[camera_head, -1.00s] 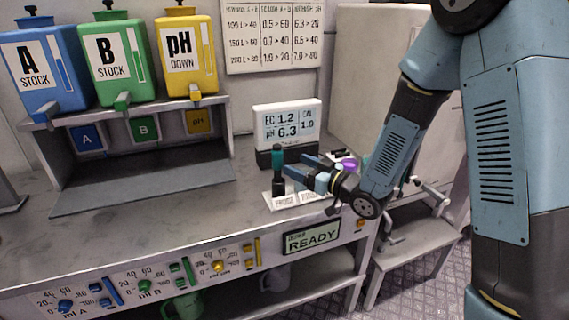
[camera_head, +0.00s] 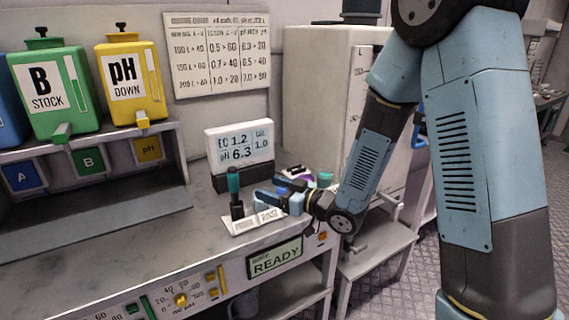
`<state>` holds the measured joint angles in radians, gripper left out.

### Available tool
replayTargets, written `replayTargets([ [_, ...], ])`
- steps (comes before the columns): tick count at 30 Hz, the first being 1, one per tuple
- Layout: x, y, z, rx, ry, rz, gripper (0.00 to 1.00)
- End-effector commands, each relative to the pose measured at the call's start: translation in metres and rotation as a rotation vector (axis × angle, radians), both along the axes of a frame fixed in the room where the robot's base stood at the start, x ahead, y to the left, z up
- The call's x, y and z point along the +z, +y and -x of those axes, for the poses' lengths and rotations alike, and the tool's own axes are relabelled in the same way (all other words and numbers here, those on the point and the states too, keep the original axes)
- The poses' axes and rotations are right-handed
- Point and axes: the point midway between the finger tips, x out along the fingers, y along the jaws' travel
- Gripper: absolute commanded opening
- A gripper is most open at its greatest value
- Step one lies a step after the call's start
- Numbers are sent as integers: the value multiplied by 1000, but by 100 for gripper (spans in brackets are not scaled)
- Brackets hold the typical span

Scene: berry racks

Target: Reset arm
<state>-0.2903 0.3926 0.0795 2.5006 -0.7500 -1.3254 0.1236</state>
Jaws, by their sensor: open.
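My gripper (camera_head: 268,197) is at the end of the blue arm, low over the right part of the grey bench (camera_head: 120,244). Its fingers point left and are spread apart, with nothing seen between them. A dark probe with a teal top (camera_head: 235,190) stands upright on a white card (camera_head: 240,222), just left of the fingertips. I cannot tell whether the fingers touch it. Part of the card is hidden behind the gripper.
A meter display (camera_head: 240,146) stands behind the gripper. Green (camera_head: 55,95) and yellow (camera_head: 131,80) stock tanks sit on a shelf at left. A READY panel (camera_head: 274,257) is on the bench front. A white cabinet (camera_head: 312,100) and a low side table (camera_head: 372,250) are at right.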

Motion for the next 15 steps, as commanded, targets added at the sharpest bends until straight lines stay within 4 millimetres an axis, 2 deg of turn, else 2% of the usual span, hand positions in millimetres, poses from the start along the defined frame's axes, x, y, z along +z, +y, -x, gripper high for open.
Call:
replayTargets([
  [5,22,-31,-23,-137,-10,131,69],
  [9,39,-66,-38,-269,10,241,69],
  [15,66,-121,-45,-454,70,372,69],
])
